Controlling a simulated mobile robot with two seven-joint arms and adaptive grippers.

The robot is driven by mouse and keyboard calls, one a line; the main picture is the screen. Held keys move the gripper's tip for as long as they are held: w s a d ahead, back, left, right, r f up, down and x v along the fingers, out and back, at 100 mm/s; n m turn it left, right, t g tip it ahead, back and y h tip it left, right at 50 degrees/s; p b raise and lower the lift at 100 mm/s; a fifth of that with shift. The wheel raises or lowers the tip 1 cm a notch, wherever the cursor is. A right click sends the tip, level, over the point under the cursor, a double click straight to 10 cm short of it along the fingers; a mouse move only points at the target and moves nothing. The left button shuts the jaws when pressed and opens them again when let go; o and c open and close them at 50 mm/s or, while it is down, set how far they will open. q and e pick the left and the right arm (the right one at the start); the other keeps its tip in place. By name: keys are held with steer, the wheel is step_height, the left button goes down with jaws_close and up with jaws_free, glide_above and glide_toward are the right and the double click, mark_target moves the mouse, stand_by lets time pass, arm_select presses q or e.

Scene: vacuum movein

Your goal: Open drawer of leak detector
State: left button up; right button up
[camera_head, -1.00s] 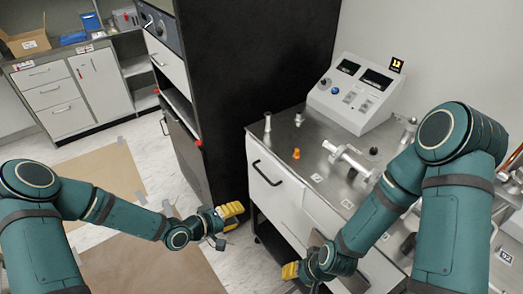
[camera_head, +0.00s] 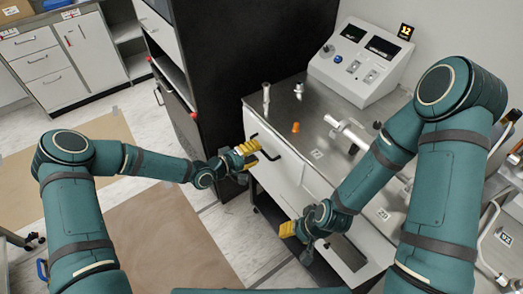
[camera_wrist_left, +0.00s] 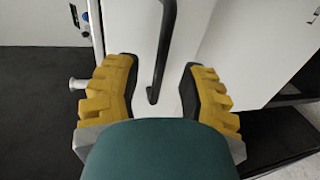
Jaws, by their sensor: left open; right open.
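The leak detector is a metal-topped cart (camera_head: 345,158) with a sloped control box (camera_head: 360,62) at its back. Its white drawer front (camera_head: 280,172) faces left and carries a black bar handle (camera_head: 264,141). My left gripper (camera_head: 250,154) is at the drawer handle. In the left wrist view its yellow fingers are open, with the black handle (camera_wrist_left: 163,55) between them and a gap on each side. The drawer looks shut. My right gripper (camera_head: 296,233) is open, with yellow fingers, low beside the cart's front, and appears to hold nothing.
A tall black cabinet (camera_head: 235,65) stands close to the left of the cart. An orange cap (camera_head: 295,128) and metal pipe fittings (camera_head: 350,131) are on the cart top.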

mark_target(261, 150)
arm_select(q)
steer(key=shift+x, duration=1.6)
jaws_close()
steer(key=f+v, duration=0.2)
steer(key=v, duration=0.7)
steer(key=f+v, duration=0.2)
steer(key=v, duration=0.8)
steer(key=shift+s+a, duration=0.4)
steer(key=shift+a, duration=0.15)
jaws_free()
